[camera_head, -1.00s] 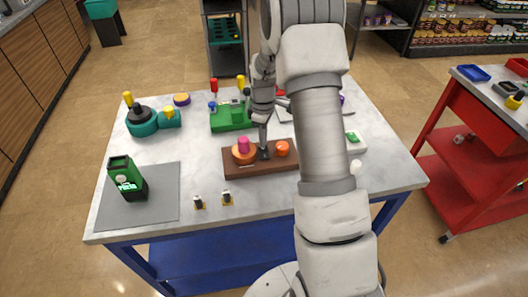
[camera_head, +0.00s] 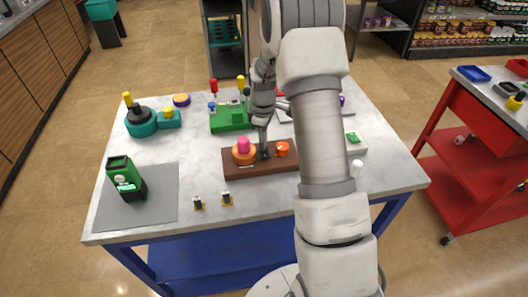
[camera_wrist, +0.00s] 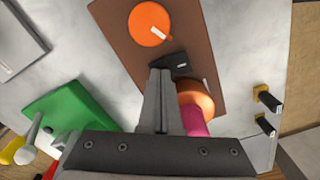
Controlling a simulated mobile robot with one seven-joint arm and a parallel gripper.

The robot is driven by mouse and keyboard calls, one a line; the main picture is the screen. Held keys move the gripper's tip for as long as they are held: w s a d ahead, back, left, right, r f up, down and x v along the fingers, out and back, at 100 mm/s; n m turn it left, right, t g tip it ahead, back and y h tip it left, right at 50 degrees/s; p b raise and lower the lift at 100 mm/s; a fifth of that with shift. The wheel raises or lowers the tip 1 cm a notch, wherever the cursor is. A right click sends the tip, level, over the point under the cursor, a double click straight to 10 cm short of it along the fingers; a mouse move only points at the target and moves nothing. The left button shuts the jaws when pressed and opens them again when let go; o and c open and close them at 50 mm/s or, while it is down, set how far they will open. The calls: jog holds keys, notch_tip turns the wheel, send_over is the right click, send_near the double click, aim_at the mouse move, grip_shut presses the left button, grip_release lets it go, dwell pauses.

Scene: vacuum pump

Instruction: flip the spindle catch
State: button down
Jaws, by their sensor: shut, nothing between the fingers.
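A brown board (camera_head: 235,168) lies on the table and also fills the top of the wrist view (camera_wrist: 205,30). On it are an orange knob with a pink top (camera_head: 243,150), a flat orange disc (camera_head: 282,149) with a white mark, and a small black catch (camera_wrist: 174,64) between them. I take this black piece as the spindle catch. My gripper (camera_wrist: 158,72) is shut and empty, pointing down at the board. Its tips are right beside the catch; I cannot tell whether they touch it. In the head view my gripper (camera_head: 263,150) largely hides the catch.
A green fixture (camera_head: 232,116) stands behind the board, and a teal unit (camera_head: 141,122) with yellow knobs is back left. A green and black device (camera_head: 126,180) stands on a grey mat (camera_head: 165,200). Two small black and yellow pieces (camera_head: 212,200) lie at the front.

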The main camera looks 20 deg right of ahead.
notch_tip(320, 180, up, 7)
jog(key=p, duration=0.4)
dwell(0.7)
jog(key=s+a+r+m+t, duration=0.1)
jog(key=s+a+r+m, duration=0.15)
jog(key=s+r, duration=0.45)
jog(key=s+a+r+m+t, duration=0.2)
jog(key=s+a+r, duration=0.1)
jog(key=r, duration=0.8)
jog(key=s+a+r+m+t, duration=0.1)
jog(key=s+a+r+m, duration=0.1)
jog(key=s, duration=0.6)
jog(key=s+a+r+m+t, duration=0.1)
jog(key=s+a+r+m, duration=0.2)
jog(key=s, duration=0.6)
jog(key=shift+s+r+t, duration=0.15)
jog(key=shift+r+t, duration=0.15)
jog(key=shift+r, duration=0.1)
